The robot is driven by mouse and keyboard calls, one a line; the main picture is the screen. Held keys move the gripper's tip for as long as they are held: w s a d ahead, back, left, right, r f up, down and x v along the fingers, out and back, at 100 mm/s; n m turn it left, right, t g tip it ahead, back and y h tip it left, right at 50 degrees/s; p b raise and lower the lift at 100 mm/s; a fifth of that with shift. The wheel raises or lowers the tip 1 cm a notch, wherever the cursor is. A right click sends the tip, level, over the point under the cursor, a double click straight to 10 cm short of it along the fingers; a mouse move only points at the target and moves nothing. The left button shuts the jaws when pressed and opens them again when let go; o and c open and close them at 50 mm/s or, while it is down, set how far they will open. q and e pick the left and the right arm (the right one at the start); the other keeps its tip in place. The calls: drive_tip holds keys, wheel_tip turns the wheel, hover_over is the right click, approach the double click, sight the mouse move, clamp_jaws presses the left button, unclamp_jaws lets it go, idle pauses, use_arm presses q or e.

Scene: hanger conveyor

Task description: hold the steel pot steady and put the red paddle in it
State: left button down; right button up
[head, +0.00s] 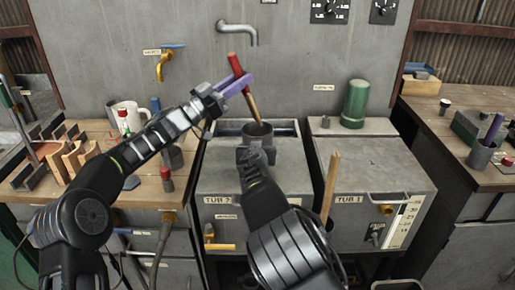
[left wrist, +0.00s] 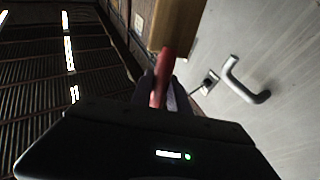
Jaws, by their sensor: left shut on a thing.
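The red paddle (head: 236,65) has a red grip and a tan wooden lower part. My left gripper (head: 236,87), with purple fingers, is shut on it and holds it tilted. The paddle (left wrist: 161,80) also shows between the fingers in the left wrist view. Its lower end is at the mouth of the steel pot (head: 258,134); I cannot tell how far inside it is. The grey pot stands upright at tub 2. My right gripper (head: 255,157) is at the near side of the pot, largely hidden by its own wrist, so its fingers cannot be made out.
A tap (head: 240,33) sticks out of the wall above the pot. A green cylinder (head: 355,104) stands on tub 1 (head: 370,165). A wooden stick (head: 331,188) leans in front of tub 1. The left bench holds a wooden rack (head: 75,160) and a white mug (head: 125,115).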

use_arm(q)
drive_tip(key=shift+f, duration=3.1)
drive_tip(key=c, duration=1.2)
unclamp_jaws()
drive_tip(key=shift+a, duration=0.1)
approach(246, 97)
drive_tip(key=v, duration=0.4)
drive_tip(key=shift+s+r, duration=0.15)
drive_tip(key=shift+s, duration=0.15)
